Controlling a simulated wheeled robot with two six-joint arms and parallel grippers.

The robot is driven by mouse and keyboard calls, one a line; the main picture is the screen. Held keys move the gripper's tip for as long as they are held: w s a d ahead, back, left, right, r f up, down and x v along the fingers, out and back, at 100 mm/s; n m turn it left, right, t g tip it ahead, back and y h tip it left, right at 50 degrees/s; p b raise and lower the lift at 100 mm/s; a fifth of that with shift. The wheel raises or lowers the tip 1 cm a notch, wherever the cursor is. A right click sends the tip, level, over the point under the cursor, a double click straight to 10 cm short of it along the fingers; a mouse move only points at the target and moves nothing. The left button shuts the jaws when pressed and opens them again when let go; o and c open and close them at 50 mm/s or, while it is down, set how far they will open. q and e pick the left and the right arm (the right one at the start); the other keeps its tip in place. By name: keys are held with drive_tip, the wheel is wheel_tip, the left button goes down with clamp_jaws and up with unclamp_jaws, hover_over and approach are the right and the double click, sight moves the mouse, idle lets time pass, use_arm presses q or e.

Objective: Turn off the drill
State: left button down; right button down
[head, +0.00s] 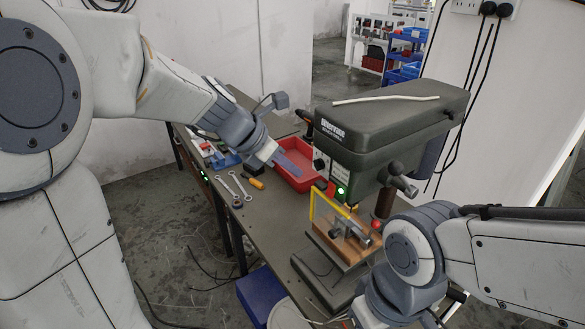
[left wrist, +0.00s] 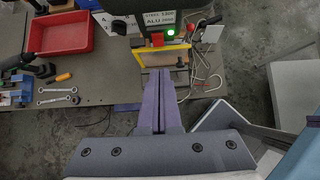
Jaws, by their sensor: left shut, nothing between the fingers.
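The drill (head: 395,125) is a dark green bench drill press at the right of the bench in the head view. A green light (head: 340,191) glows on its front panel, and a red button (head: 330,190) is beside it. In the left wrist view the green light (left wrist: 171,32) and the red button (left wrist: 157,39) show near the top. My left gripper (head: 297,169) is shut and empty, left of the panel and apart from it. Its fingers (left wrist: 160,78) point toward the panel in the left wrist view. My right arm shows at the lower right; its fingers are not visible.
A yellow guard frame (head: 311,208) stands before the drill's wooden work block (head: 330,235). A red tray (head: 308,183) sits behind my left gripper. Wrenches (head: 238,186) and an orange-handled tool (head: 257,184) lie on the bench (head: 262,215). A blue bin (head: 258,292) stands below.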

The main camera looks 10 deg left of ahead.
sight(331, 194)
use_arm(q)
drive_tip(key=s+a+f+n+t+h+b, duration=0.1)
drive_tip(key=f+n+t+h+b, duration=0.1)
drive_tip(key=n, duration=0.7)
drive_tip(key=s+a+f+n+t+h+b, duration=0.1)
drive_tip(key=s+f+n+t+h+b, duration=0.1)
drive_tip(key=f+n, duration=0.3)
drive_tip(key=n, duration=0.4)
drive_tip(key=shift+a, duration=0.4)
drive_tip(key=shift+f, duration=0.1)
drive_tip(key=p+x, duration=0.1)
drive_tip(key=x, duration=1.3)
drive_tip(key=shift+r+p, duration=0.25)
drive_tip(key=shift+p, duration=0.15)
